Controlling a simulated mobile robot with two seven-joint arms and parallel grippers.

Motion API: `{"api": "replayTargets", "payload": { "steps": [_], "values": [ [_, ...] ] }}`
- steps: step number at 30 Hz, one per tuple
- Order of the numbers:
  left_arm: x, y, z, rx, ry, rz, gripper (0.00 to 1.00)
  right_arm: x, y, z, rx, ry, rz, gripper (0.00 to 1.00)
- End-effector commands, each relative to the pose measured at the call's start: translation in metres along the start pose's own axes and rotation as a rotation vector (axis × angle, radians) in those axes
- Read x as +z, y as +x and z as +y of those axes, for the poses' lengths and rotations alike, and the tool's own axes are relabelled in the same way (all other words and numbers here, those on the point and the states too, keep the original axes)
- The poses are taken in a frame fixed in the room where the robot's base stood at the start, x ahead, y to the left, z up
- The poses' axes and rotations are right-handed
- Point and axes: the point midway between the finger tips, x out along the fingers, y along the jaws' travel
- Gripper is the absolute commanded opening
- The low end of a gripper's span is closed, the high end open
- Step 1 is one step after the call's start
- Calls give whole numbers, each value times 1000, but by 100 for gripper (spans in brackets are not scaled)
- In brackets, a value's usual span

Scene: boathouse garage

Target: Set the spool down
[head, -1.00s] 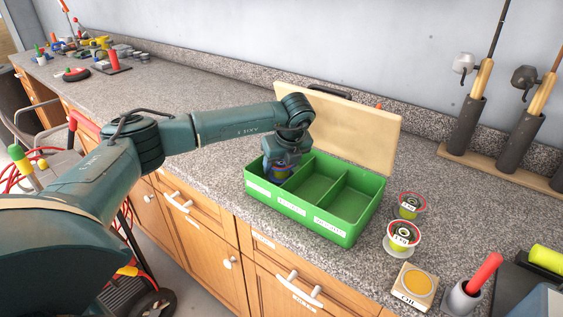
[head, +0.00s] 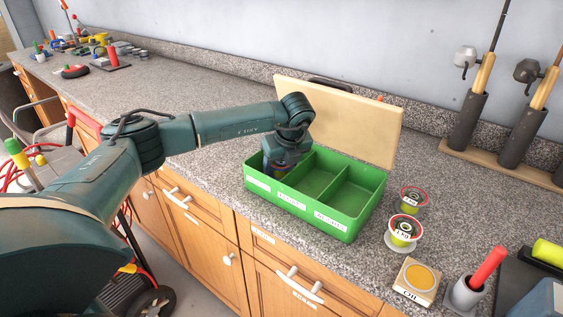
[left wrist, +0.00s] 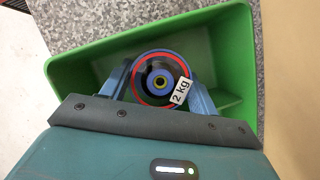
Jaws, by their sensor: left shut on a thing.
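My left gripper (head: 279,162) reaches down into the left compartment of the green three-compartment box (head: 345,233). In the left wrist view, the gripper (left wrist: 158,84) is shut on a spool (left wrist: 150,92) with a red ring, a dark middle and a "2 kg" label. Its blue fingers stand on either side of the spool. The spool is inside the compartment walls, but I cannot tell whether it touches the floor. In the head view it is mostly hidden by the gripper. My right gripper is not in view.
The box's middle and right compartments look empty. Two other spools (head: 403,232) (head: 412,200) stand right of the box, near an oil tin (head: 414,283) and a cup with a red handle (head: 467,294). A wooden board (head: 350,125) stands behind the box.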

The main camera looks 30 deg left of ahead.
Motion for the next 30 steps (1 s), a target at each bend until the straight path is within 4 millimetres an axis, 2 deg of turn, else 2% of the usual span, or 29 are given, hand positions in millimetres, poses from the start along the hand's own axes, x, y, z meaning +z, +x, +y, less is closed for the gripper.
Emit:
{"api": "replayTargets", "payload": {
  "steps": [8, 9, 18, 27, 30],
  "values": [
    [-2, 4, 0, 0, 0, 0, 37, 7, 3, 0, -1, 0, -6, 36],
    [-2, 4, 0, 0, 0, 0, 61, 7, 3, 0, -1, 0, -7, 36],
    [-2, 4, 0, 0, 0, 0, 85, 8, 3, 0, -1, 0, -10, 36],
    [-2, 4, 0, 0, 0, 0, 86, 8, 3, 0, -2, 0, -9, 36],
    [-2, -6, -1, -3, 1, 0, 86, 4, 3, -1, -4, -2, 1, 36]
  ]
}}
